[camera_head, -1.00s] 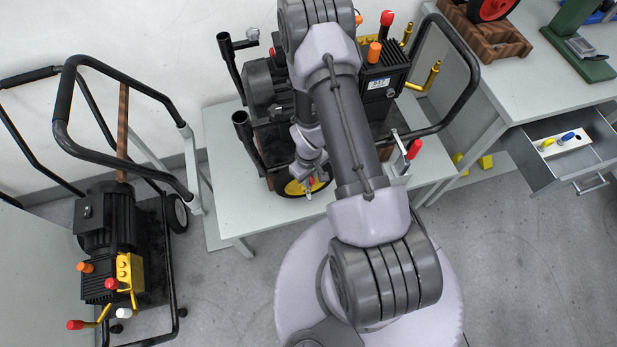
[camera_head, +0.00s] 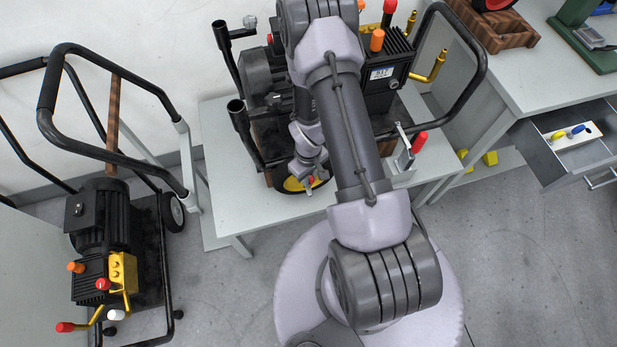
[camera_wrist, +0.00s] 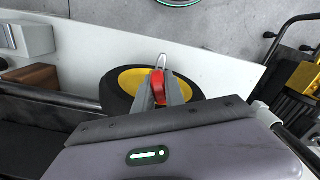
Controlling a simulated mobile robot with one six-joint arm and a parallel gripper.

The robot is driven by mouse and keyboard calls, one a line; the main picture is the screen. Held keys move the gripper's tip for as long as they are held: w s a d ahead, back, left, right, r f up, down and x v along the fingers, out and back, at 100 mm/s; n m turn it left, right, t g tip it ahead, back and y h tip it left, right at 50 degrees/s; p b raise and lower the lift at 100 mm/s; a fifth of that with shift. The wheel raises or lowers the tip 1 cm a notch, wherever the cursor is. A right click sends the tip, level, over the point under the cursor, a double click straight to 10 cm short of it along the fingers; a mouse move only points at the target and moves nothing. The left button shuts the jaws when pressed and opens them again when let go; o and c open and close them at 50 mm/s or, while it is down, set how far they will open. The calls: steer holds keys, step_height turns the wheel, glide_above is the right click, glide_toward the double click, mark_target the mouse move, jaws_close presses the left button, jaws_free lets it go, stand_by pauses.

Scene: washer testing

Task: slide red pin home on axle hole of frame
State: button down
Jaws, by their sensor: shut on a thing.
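My gripper (camera_wrist: 160,92) is shut on the red pin (camera_wrist: 157,85), which shows between its fingers in the wrist view. A metal loop (camera_wrist: 161,61) sticks out at the pin's far end. Behind the pin is a black wheel with a yellow hub (camera_wrist: 131,81). The pin also shows as a small red spot in the head view (camera_head: 310,180), in front of the wheel (camera_head: 292,184). The black tube frame (camera_head: 470,62) of the machine stands on the table. The axle hole cannot be made out, and I cannot tell whether the pin is in it.
The machine stands on a pale table (camera_head: 225,195), with a red-handled clamp (camera_head: 418,142) at its right front. A second machine on a cart (camera_head: 105,235) stands at the left. An open drawer (camera_head: 560,150) juts out at the right. The floor in front is clear.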

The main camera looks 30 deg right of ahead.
steer(key=shift+f+b, duration=1.5)
steer(key=shift+f, duration=0.15)
steer(key=c, duration=1.3)
jaws_free()
steer(key=shift+r, duration=0.1)
step_height(320, 180, up, 17)
steer(key=p, duration=0.9)
steer(key=shift+r+p, duration=0.15)
steer(key=shift+p, duration=0.2)
